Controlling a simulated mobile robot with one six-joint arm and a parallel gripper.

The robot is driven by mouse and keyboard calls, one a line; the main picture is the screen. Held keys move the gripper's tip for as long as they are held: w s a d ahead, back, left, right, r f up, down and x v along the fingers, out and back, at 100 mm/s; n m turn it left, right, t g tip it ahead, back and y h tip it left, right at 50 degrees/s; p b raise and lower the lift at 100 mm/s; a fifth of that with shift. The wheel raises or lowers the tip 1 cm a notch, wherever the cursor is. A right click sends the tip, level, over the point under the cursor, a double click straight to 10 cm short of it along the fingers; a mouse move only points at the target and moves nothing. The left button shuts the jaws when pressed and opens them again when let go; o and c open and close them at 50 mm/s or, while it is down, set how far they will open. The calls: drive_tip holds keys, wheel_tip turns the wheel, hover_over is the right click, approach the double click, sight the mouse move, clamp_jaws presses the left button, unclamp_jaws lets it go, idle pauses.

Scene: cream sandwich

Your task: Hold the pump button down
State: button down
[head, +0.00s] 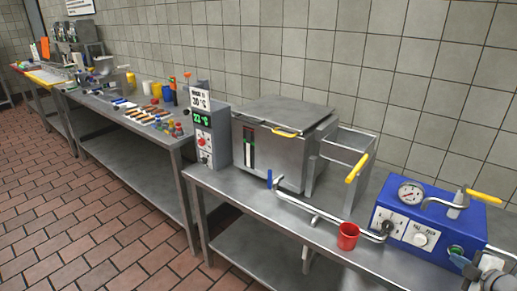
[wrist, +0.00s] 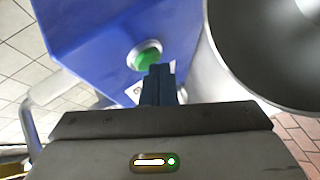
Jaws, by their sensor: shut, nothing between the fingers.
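The pump is a blue box (head: 436,225) at the right of the head view, with a dial gauge on its front. Its round green button (head: 455,250) is low on the right part of the front face. In the wrist view the green button (wrist: 147,55) sits on the blue box (wrist: 95,40). My gripper (wrist: 160,72) is shut and empty, with its fingertips right at the button, overlapping its lower right edge in the picture. I cannot tell whether they touch it or how far it is pressed. In the head view my gripper (head: 461,261) shows at the lower right, just below the button.
A large grey metal round vessel (wrist: 265,50) is close on the right in the wrist view. In the head view a red cup (head: 348,236) stands left of the pump, near a metal pipe. A steel vat (head: 278,150) stands further left. Brick-coloured floor lies in front.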

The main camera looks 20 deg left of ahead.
drive_tip(key=shift+s+a, duration=0.15)
drive_tip(key=shift+s, duration=0.45)
drive_tip(key=shift+s+a, duration=0.25)
drive_tip(key=shift+s, duration=0.55)
drive_tip(key=shift+s+a, duration=0.2)
drive_tip(key=shift+s, duration=0.6)
drive_tip(key=shift+s+a, duration=0.25)
drive_tip(key=shift+s, duration=0.55)
